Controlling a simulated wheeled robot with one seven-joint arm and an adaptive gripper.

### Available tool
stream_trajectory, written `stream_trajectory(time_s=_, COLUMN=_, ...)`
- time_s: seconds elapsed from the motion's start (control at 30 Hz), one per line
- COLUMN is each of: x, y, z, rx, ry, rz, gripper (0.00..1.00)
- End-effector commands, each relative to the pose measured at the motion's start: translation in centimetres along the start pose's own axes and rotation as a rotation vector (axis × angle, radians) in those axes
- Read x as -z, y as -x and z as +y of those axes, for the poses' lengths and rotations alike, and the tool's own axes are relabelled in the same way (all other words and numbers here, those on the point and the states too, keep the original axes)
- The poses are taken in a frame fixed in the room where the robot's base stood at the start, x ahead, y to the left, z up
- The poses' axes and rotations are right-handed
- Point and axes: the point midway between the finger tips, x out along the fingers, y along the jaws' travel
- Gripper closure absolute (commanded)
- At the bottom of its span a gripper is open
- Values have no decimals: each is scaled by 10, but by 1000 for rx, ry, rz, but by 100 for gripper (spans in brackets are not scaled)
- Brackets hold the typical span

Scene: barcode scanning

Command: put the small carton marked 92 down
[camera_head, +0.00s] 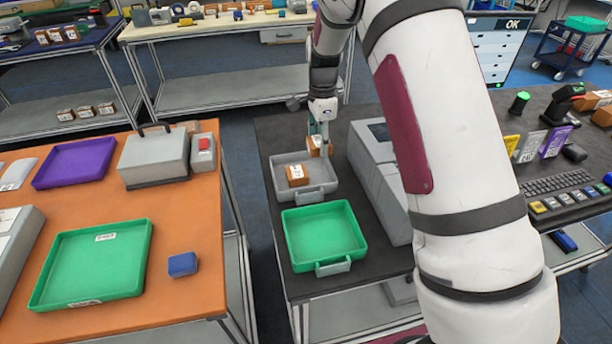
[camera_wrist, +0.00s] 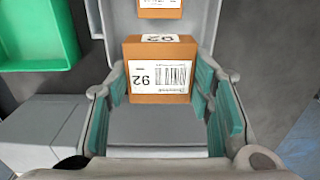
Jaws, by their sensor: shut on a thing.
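The small brown carton marked 92 (camera_wrist: 160,72) is between the teal pads of my gripper (camera_wrist: 161,88) in the wrist view, its white barcode label facing the camera. In the head view, my gripper (camera_head: 320,142) points down over the back right part of a grey tray (camera_head: 322,190). The held carton (camera_head: 317,150) shows partly there below the fingers. I cannot tell whether its underside touches the tray. A second brown carton (camera_head: 297,175) lies in the tray, in front and to the left; its label shows at the wrist view's top edge (camera_wrist: 160,10).
A green tray (camera_head: 324,236) stands directly in front of the grey tray on the dark table. A grey machine (camera_head: 378,170) stands close on the right. The orange table (camera_head: 190,235) at the left holds a green tray (camera_head: 95,262), a purple tray (camera_head: 75,163) and a blue box (camera_head: 182,264).

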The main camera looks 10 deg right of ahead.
Motion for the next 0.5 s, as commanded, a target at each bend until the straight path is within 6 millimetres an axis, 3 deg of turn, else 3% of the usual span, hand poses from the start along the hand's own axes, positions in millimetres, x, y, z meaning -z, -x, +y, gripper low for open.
stream_trajectory(time_s=0.3, x=0, y=-51, z=2, rx=-4, ry=-7, rz=1, gripper=85)
stream_trajectory(time_s=0.5, x=0, y=-65, z=1, rx=-4, ry=-6, rz=1, gripper=85)
